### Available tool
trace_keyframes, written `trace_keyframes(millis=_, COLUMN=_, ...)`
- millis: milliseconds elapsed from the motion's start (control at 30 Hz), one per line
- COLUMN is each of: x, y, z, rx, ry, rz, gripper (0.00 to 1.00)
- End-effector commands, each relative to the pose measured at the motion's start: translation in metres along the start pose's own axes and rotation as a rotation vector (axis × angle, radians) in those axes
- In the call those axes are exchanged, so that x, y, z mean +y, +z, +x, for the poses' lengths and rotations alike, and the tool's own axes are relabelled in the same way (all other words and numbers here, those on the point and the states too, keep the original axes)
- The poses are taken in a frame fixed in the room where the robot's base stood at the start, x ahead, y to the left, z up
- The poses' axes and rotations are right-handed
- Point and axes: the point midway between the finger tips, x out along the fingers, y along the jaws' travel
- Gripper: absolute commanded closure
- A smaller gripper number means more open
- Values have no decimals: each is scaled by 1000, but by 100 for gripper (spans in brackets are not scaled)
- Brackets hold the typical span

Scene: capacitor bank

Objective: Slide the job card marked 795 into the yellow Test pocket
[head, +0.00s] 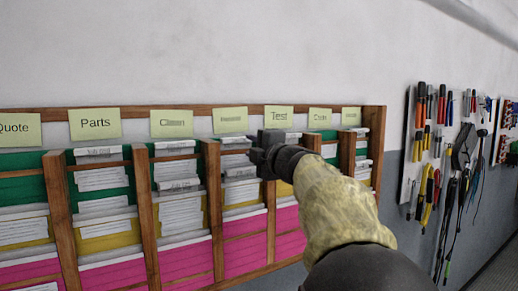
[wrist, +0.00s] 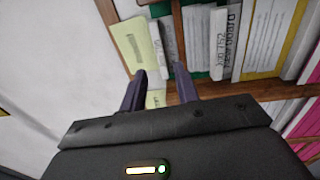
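My gripper (head: 262,152) is at the upper part of the card rack, just below and left of the "Test" label (head: 279,117). In the wrist view its two dark fingers (wrist: 161,72) stand apart, with no card visibly held between them. A white card (wrist: 166,42) stands just beyond the fingertips, beside a pale yellow label; its marking is not readable. No card marked 795 can be made out. A bit of yellow pocket (head: 285,188) shows in the Test column, below my gripper; my gripper and arm hide much of that column.
The wooden rack (head: 146,205) has several columns with green, yellow and pink pockets holding white cards. A card reading about "Job 752" (wrist: 220,45) stands in the wrist view. A tool board (head: 445,160) hangs at right. The wall above the rack is bare.

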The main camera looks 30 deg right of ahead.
Motion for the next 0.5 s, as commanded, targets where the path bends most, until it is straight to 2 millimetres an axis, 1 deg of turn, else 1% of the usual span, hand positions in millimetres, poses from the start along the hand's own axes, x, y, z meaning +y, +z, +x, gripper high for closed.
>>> trace_keyframes(millis=33, x=0, y=0, z=6, rx=1, ry=-2, rz=1, gripper=69)
trace_keyframes(millis=500, x=1, y=0, z=51, rx=1, ry=-1, rz=1, gripper=69)
